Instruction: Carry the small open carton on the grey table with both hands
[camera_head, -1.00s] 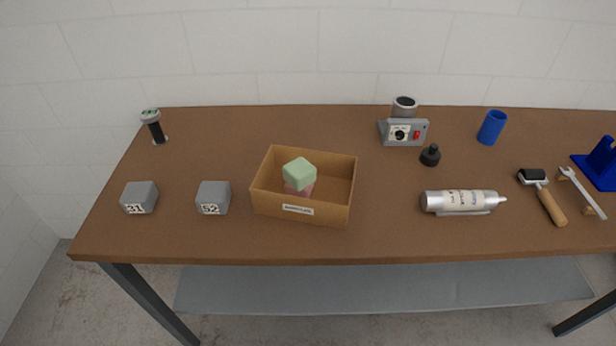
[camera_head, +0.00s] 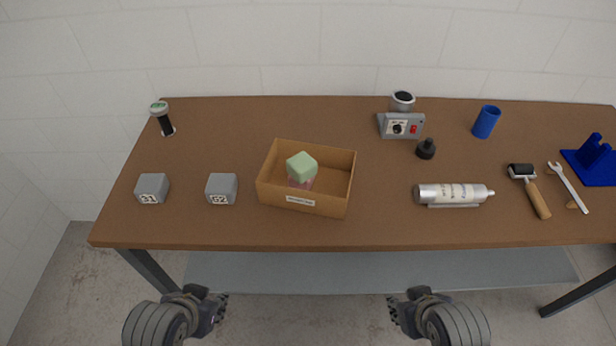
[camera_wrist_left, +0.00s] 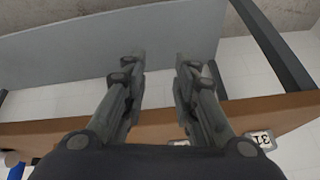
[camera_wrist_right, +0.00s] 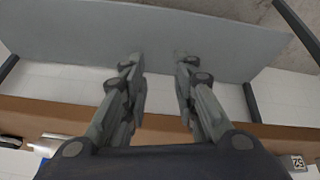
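The small open carton (camera_head: 328,206) is a brown box with a white label on its front wall. It stands upright left of the middle of the table. A green foam block (camera_head: 301,164) sits on a pinkish block (camera_head: 302,184) inside it. The table top (camera_head: 300,234) looks brown. My left gripper (camera_head: 222,306) is below the table's front edge, left of the carton. Its fingers stand apart and empty in the left wrist view (camera_wrist_left: 160,58). My right gripper (camera_head: 393,308) is below the front edge, right of the carton. Its fingers are apart and empty in the right wrist view (camera_wrist_right: 158,62).
Two grey numbered blocks (camera_head: 153,188) (camera_head: 222,188) stand left of the carton. A black post with a pale cap (camera_head: 163,120) is at the back left. A silver canister (camera_head: 452,194), a black knob (camera_head: 427,149) and a grey device (camera_head: 401,126) are right. A grey shelf (camera_head: 380,272) lies below.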

